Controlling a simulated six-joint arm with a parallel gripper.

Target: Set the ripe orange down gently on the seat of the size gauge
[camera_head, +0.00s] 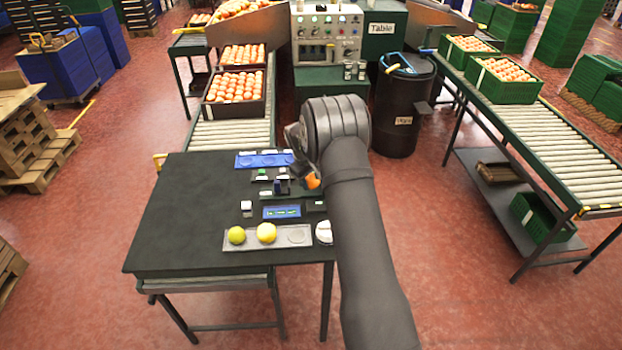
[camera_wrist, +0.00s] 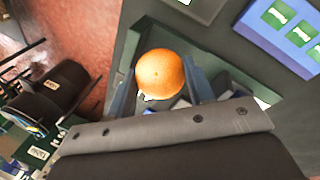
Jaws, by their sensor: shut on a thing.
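The orange (camera_wrist: 160,72) sits between the two blue fingers of my gripper (camera_wrist: 162,84), which is shut on it. In the head view the orange (camera_head: 313,181) shows only in part beside my gripper (camera_head: 306,172), at the table's right side. A green base with small dark upright parts, which looks like the size gauge (camera_head: 283,187), stands just left of the orange. In the wrist view a green-edged plate (camera_wrist: 128,58) lies beneath the orange. The seat is largely hidden by the orange and fingers, and I cannot tell whether the orange touches it.
A blue tray (camera_head: 262,160) lies behind, and a blue panel (camera_head: 282,212) in front. A dark bin (camera_head: 402,115) stands beyond. The table's left side is clear.

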